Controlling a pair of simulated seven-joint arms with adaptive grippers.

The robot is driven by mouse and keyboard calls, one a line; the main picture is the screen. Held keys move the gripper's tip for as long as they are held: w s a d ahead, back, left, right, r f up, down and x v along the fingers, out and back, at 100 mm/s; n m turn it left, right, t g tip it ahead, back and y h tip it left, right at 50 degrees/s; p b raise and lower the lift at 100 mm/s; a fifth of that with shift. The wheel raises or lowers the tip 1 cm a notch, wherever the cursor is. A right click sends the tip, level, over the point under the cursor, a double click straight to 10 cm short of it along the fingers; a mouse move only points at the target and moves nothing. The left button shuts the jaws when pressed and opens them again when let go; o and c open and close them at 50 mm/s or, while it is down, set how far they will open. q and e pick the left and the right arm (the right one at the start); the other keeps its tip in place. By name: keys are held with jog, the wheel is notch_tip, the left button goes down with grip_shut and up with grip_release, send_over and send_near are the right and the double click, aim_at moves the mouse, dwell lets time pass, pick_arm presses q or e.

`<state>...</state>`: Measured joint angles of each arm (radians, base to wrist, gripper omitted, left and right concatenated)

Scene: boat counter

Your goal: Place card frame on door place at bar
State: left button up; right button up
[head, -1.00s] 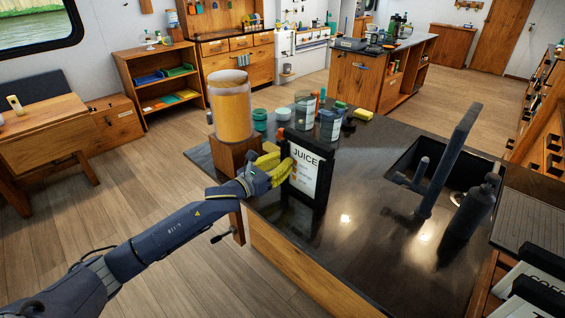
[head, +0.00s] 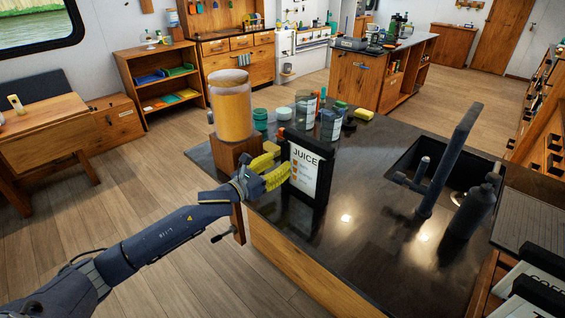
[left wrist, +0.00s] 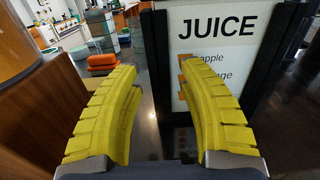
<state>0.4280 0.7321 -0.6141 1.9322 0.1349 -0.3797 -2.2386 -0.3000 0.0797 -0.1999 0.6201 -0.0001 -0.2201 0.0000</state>
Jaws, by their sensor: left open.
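The juice card frame (head: 307,170) stands upright on the dark counter, a white "JUICE" card in a black frame. In the left wrist view the card frame (left wrist: 212,42) is just beyond the fingers, its left edge between them. My left gripper (head: 274,170) is at the left side of the frame, its yellow fingers open. It also shows in the left wrist view (left wrist: 165,105) with nothing held between the fingers. Two more card frames (head: 528,287) lie at the lower right, partly cut off. I cannot make out which spot is the door place. My right gripper is not in view.
A juice dispenser (head: 233,108) on a wooden stand (head: 232,152) is close left of the gripper. Glass jars (head: 330,122) and green tubs (head: 260,116) stand behind the frame. A sink (head: 409,160) with a tall tap (head: 446,160) and dark bottle (head: 468,212) is right. The counter's middle is clear.

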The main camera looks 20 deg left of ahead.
pick_arm(q)
jog(key=v, duration=0.9)
jog(key=shift+s+a, duration=0.2)
jog(key=shift+s, duration=0.15)
